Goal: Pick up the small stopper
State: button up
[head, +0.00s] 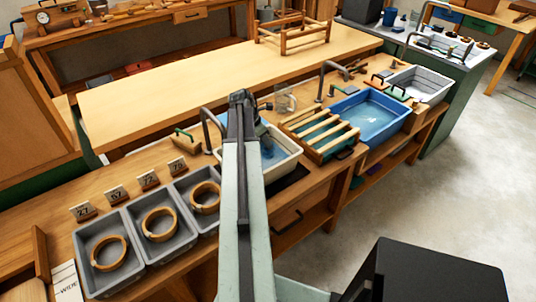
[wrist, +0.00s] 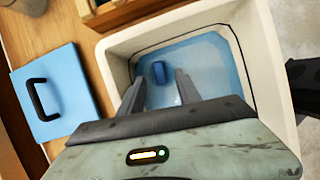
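A small blue rounded piece, which looks like the stopper (wrist: 160,72), lies in the blue-bottomed white basin (wrist: 248,52) in the wrist view. My gripper (wrist: 161,82) is over this basin, its two dark fingers apart with nothing between them. The blue piece shows just beyond the fingertips, in line with the gap; I cannot tell the height left between them. In the head view, my arm reaches across the white basin (head: 287,168) and hides much of it. The stopper cannot be made out there.
A blue panel with a black handle (wrist: 60,88) lies left of the basin in the wrist view. In the head view, a wooden slatted rack (head: 318,130) and a blue basin (head: 370,115) stand to the right. Grey trays with wooden rings (head: 108,255) stand to the left.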

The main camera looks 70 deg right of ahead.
aim_at(269, 152)
jog(key=b+x, duration=0.4)
jog(key=x, duration=0.1)
jog(key=shift+f, duration=0.1)
jog(key=shift+r, duration=0.2)
grip_shut()
notch_tip(269, 152, up, 10)
jog(key=p, duration=1)
jog(key=shift+r+p, duration=0.2)
jog(key=shift+p, duration=0.1)
